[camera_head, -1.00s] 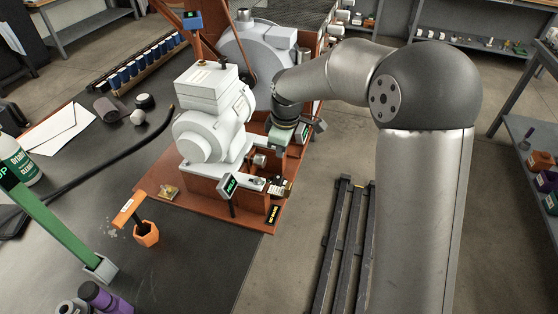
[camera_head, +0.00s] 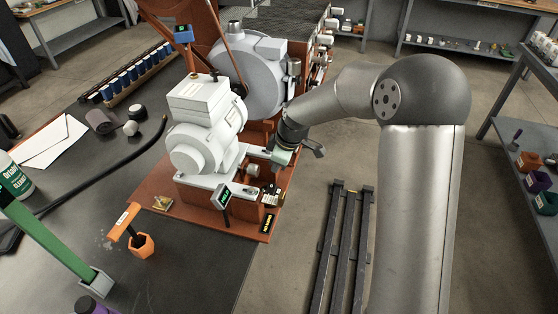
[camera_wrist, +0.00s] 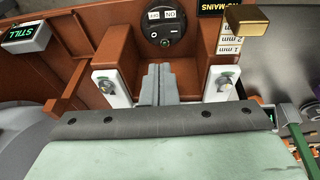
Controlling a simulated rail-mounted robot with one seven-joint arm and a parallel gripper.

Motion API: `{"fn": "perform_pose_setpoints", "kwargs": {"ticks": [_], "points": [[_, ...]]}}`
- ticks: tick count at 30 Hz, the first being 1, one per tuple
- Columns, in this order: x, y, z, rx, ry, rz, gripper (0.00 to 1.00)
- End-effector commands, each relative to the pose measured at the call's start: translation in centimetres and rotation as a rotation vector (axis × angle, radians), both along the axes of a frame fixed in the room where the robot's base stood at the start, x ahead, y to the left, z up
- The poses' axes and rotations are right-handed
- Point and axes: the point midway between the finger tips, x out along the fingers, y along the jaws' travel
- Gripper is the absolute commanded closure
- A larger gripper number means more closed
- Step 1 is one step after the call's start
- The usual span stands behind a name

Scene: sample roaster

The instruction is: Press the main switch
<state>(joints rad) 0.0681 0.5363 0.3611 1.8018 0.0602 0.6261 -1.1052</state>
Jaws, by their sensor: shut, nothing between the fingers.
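A round black switch (camera_wrist: 165,22) with a pale two-part label and O and I marks sits on a red-brown panel in the wrist view. I take it to be the main switch; I cannot pick it out in the head view. My gripper (camera_wrist: 160,70) is shut and empty, its grey fingertips pointing at the panel just below the switch in the picture. A gap seems to remain between tips and switch, but its depth is hard to judge. In the head view my gripper's pale green body (camera_head: 281,156) is beside the machine's right side, its fingertips unclear.
White brackets with round knobs (camera_wrist: 107,86) (camera_wrist: 225,84) flank my fingers. A "NO MAINS" sign (camera_wrist: 215,6) and a brass-coloured block (camera_wrist: 247,19) are at upper right. A "STILL" display (camera_wrist: 27,37) is at left. The grey-white motor housing (camera_head: 205,120) stands left of my gripper.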

Motion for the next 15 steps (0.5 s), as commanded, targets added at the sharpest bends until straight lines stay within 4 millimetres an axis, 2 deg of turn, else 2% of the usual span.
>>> {"fn": "perform_pose_setpoints", "kwargs": {"ticks": [1, 6, 12, 15], "points": [[0.1, 0.3, -1.3, -0.001, 0.005, 0.001, 1.00], [0.6, 1.3, -4.7, -0.001, 0.005, 0.000, 1.00], [1.3, 1.2, -7.7, 0.000, 0.003, -0.001, 1.00], [1.5, 1.2, -8.5, 0.000, 0.000, -0.001, 1.00]]}}
